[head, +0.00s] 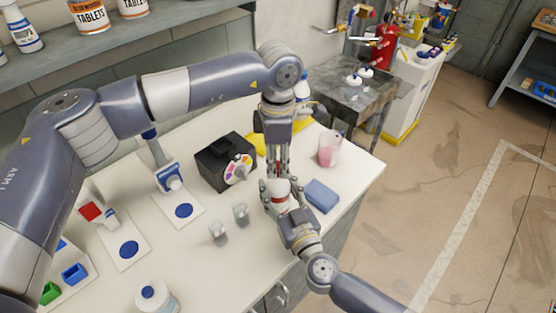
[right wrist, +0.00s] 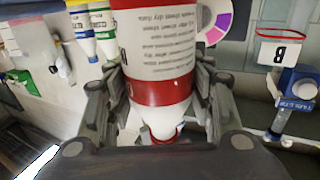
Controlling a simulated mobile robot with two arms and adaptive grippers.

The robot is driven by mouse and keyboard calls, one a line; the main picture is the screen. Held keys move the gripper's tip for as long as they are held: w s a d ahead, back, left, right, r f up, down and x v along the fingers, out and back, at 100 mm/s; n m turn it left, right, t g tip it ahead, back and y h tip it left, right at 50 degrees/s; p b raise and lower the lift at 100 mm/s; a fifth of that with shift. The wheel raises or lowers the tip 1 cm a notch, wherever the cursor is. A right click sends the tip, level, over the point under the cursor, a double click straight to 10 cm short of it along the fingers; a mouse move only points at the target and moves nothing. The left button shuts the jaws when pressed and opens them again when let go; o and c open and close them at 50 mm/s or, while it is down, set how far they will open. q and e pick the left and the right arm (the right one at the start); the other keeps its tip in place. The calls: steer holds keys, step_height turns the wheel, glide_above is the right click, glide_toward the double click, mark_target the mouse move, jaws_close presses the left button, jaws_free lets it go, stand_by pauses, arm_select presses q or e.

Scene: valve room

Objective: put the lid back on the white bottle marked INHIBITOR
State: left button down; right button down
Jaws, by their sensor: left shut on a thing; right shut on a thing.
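A white bottle with red bands (head: 280,186) stands at the right part of the white counter in the head view. My right gripper (head: 278,194) reaches in from the lower right and is shut around its body. In the right wrist view the bottle (right wrist: 158,50) shows upside down, its fingers on both sides; the marking INHIBITOR cannot be read. My left gripper (head: 278,172) points down directly above the bottle, its fingers shut at the bottle's top. The lid between them is mostly hidden, and I cannot tell whether it is seated. A little red shows at the bottle's narrow end.
A black box with a colour wheel (head: 226,162) stands left of the grippers. A blue sponge (head: 321,196) and a beaker of pink liquid (head: 329,148) stand close right. Two small glasses (head: 240,214) (head: 219,233) stand at left front. The counter's front edge is close.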

arm_select(q)
steer(key=m, duration=0.3)
steer(key=shift+m, duration=0.4)
steer(key=m, duration=0.5)
steer(key=c, duration=1.2)
jaws_free()
steer(key=shift+c, duration=0.2)
step_height(320, 180, up, 12)
arm_select(e)
steer(key=c, duration=0.6)
jaws_free()
steer(key=shift+c, duration=0.2)
